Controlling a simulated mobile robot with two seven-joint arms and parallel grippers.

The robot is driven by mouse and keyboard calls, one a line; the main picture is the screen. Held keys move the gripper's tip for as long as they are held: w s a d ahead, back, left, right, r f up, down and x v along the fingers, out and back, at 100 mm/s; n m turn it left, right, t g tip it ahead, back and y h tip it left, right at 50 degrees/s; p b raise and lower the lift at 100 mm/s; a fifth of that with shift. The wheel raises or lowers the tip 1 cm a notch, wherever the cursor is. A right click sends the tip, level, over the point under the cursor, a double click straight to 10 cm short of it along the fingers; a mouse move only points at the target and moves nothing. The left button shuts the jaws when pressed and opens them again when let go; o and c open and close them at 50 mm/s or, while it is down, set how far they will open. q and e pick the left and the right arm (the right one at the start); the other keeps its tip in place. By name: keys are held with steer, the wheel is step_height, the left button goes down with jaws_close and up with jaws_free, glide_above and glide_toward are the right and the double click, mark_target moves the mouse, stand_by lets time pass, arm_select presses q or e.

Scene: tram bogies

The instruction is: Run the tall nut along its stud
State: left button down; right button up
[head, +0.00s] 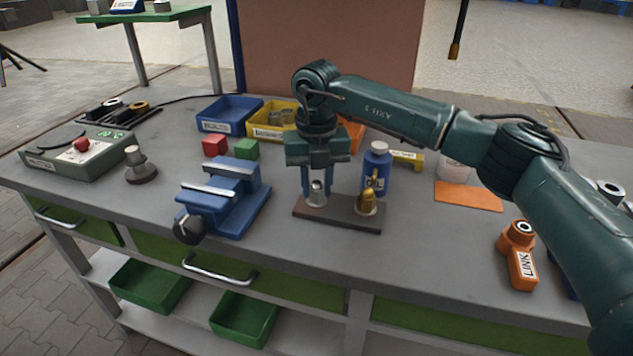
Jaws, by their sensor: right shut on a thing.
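A dark brown plate (338,214) lies on the grey workbench and bears two upright fittings. On its left end stands a silver nut (317,194), which looks like the tall nut; its stud is hidden. My right gripper (316,186) points straight down over it, shut on the silver nut with one finger at each side. On the right end stands a brass-coloured fitting (367,204), free of the gripper. My left gripper is not in view.
A blue vise (228,200) stands left of the plate. A blue bottle (376,168) stands close behind the brass fitting. Red (215,146) and green (246,149) blocks and blue (229,113) and yellow bins (268,120) lie behind. The bench front right of the plate is clear up to an orange link (519,262).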

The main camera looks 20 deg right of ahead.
mark_target(317, 187)
steer(key=o, duration=0.6)
steer(key=shift+w+r, duration=0.15)
steer(key=shift+r, duration=0.2)
steer(key=o, duration=0.4)
steer(key=shift+f, duration=0.2)
steer(key=shift+r, duration=0.1)
step_height(317, 187, up, 13)
steer(key=shift+s, duration=0.2)
